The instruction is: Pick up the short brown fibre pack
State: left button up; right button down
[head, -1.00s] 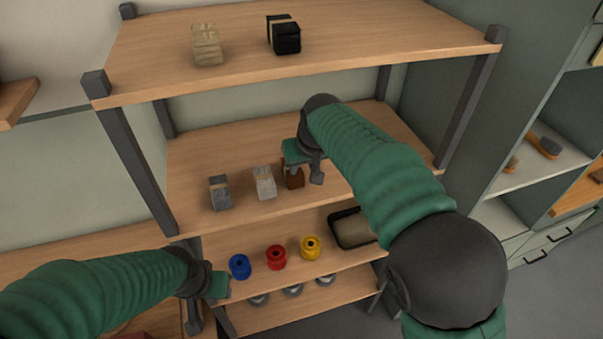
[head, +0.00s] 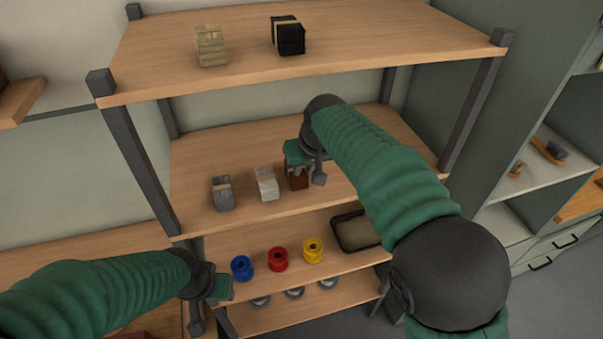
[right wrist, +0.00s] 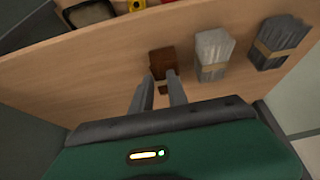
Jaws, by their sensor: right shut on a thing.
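The short brown fibre pack (head: 297,180) stands on the middle shelf, at the right end of a row of packs. My right gripper (head: 304,172) reaches down to it from behind and above, and partly hides it in the head view. In the right wrist view the brown pack (right wrist: 162,62) sits at the tips of the two fingers (right wrist: 163,78), which are shut on it. I cannot tell whether it is clear of the shelf. My left gripper (head: 215,300) is at the lower left, away from the packs; its fingers are not clear enough to read.
A grey pack (head: 223,193) and a pale grey pack (head: 266,184) stand left of the brown one. A cream pack (head: 211,46) and a black pack (head: 288,36) are on the top shelf (head: 390,45). Blue, red and yellow spools and a tray (head: 335,236) sit below.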

jog(key=shift+w+d+f+g+h+b, duration=0.1)
jog(key=shift+d+f+g+h+b, duration=0.25)
jog(key=shift+d+f+b, duration=0.5)
jog(key=shift+s+d+f+b, duration=0.1)
jog(key=shift+s+d+b, duration=0.4)
jog(key=shift+s+d, duration=0.45)
pick_arm(q)
jog(key=b+x, duration=0.3)
jog(key=x, duration=0.5)
jog(key=shift+w+d+b, duration=0.3)
jog(key=shift+d+b, duration=0.05)
jog(key=shift+d, duration=0.05)
pick_arm(e)
jog(key=s+d+r, duration=0.1)
jog(key=s+d, duration=0.3)
jog(key=s, duration=1)
jog(key=shift+r, duration=0.15)
jog(key=c, duration=1.8)
grip_release()
jog(key=shift+w, duration=0.15)
jog(key=o, duration=0.9)
jog(key=shift+a, duration=0.2)
jog(key=o, duration=0.5)
jog(key=shift+c, duration=0.2)
jog(key=shift+d, duration=0.1)
